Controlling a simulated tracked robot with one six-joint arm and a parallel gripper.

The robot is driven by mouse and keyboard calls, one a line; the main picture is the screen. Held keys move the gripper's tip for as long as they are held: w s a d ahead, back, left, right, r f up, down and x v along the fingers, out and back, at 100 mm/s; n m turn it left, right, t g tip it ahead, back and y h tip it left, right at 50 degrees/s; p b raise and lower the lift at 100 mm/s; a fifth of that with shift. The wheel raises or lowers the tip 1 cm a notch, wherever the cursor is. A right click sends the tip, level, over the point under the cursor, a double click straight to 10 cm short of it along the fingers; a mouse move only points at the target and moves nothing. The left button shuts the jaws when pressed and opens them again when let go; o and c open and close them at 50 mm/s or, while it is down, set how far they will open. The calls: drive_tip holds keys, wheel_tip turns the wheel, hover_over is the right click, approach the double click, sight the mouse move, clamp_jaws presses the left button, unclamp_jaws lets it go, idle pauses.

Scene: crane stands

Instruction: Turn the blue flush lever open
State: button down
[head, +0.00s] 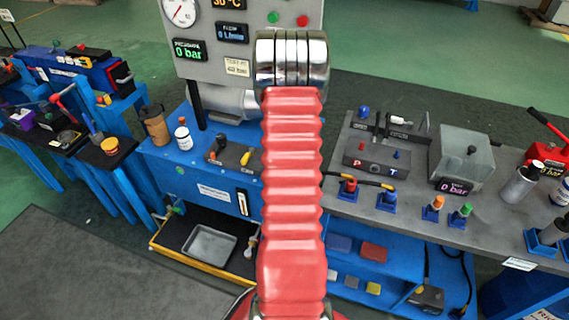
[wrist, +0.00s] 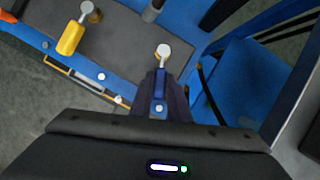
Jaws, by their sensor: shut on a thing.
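In the wrist view the blue flush lever (wrist: 160,84) runs from a round silver valve hub (wrist: 163,51) back toward the camera. My gripper (wrist: 161,93) has its dark fingers on either side of the lever and is shut on it. The lever lies roughly along the line of the fingers.
A yellow lever (wrist: 70,39) on another silver hub is at the upper left of the wrist view. The blue bench (head: 163,160) carries a tan container (head: 155,125) and a white bottle (head: 183,138). A gauge panel (head: 215,45) stands behind.

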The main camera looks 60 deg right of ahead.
drive_tip(key=c, duration=1.7)
unclamp_jaws()
drive_tip(key=shift+r, duration=0.1)
drive_tip(key=shift+v, duration=6.75)
drive_tip(key=shift+a, duration=0.1)
